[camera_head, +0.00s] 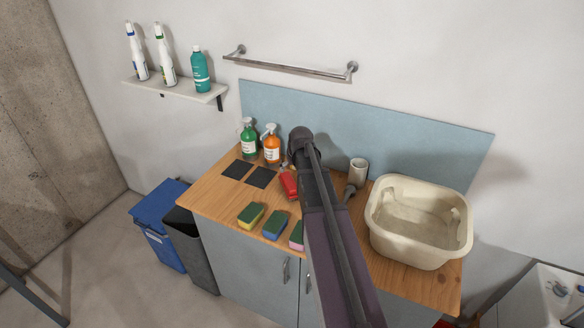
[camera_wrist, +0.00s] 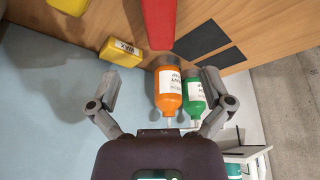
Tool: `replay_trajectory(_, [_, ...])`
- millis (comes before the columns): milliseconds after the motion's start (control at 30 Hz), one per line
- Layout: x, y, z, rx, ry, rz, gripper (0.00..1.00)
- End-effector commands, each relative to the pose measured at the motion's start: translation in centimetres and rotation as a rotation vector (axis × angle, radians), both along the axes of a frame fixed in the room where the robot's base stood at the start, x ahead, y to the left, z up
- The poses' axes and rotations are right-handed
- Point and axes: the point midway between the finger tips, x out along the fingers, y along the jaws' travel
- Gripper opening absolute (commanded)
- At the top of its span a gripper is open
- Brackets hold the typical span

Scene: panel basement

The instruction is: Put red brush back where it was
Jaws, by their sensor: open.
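A red object (camera_head: 289,184), which looks like the red brush, lies on the wooden counter, left of my arm in the head view. It also shows at the top edge of the wrist view (camera_wrist: 158,20), where it is cut off. My gripper (camera_wrist: 163,82) is open, with nothing held between its fingers. The red object is beyond the fingertips and apart from them. In the head view my arm hides the gripper's fingers.
Several sponges (camera_head: 250,215) line the front edge. A cream basin (camera_head: 420,222) stands right. A yellow box (camera_wrist: 120,51) is beside the left finger in the wrist view.

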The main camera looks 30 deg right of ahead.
Motion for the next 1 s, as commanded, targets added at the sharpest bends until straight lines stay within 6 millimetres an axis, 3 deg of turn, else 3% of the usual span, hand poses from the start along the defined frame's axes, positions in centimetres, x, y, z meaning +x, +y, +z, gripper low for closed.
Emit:
replay_trajectory(733, [-0.2,0.2,0.1,0.001,0.002,0.000,1.00])
replay_trajectory(867, [-1.1,1.5,0.0,0.007,0.018,0.007,1.00])
replay_trajectory(1000, [-3.3,4.9,-0.2,0.018,0.061,0.027,1.00])
